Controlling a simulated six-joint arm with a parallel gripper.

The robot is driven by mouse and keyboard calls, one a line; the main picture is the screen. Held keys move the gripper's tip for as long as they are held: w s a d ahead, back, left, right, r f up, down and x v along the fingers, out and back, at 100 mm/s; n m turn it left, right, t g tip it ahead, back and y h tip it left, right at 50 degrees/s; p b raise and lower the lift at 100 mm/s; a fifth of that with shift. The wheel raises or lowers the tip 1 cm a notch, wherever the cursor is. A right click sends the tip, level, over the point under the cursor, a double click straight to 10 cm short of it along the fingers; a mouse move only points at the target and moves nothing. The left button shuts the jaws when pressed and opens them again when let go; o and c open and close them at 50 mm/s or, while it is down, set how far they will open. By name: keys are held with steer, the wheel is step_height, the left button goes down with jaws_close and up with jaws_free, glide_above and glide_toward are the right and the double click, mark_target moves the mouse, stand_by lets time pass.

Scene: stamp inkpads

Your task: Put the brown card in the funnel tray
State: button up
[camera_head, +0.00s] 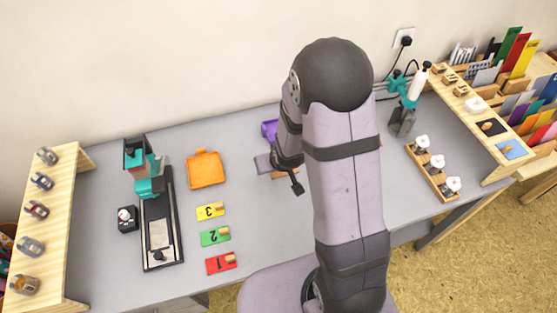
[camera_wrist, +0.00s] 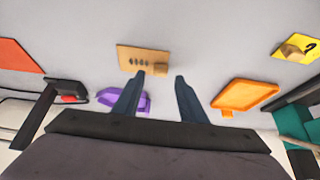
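The brown card (camera_wrist: 132,58) lies flat on the grey table in the wrist view, with dark marks and a small wooden knob at its right end. In the head view a sliver of brown (camera_head: 279,176) shows under my gripper; the rest is hidden. My gripper (camera_wrist: 161,78) is open and empty, its two fingers apart just below the card's knob in the wrist view. A purple tray (camera_wrist: 124,101) and an orange tray (camera_wrist: 245,95) with a small tab lie nearby. Both show in the head view, orange (camera_head: 205,170) and purple (camera_head: 268,129). I cannot tell which is the funnel tray.
Yellow (camera_head: 206,212), green (camera_head: 211,238) and red (camera_head: 216,265) numbered cards lie left of my arm. A black stamping device (camera_head: 160,235) stands further left. Wooden racks (camera_head: 75,185) stand at the left and right ends. A knob stand (camera_head: 428,176) is at right.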

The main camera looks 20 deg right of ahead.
steer(key=p+v, duration=0.1)
steer(key=v, duration=0.7)
steer(key=s+r+g, duration=0.4)
steer(key=s+g, duration=0.1)
steer(key=s, duration=1)
steer(key=shift+a+g, duration=0.3)
steer(key=shift+g, duration=0.1)
steer(key=shift+o, duration=0.5)
steer(key=shift+s+r, duration=0.15)
steer(key=shift+s, duration=0.1)
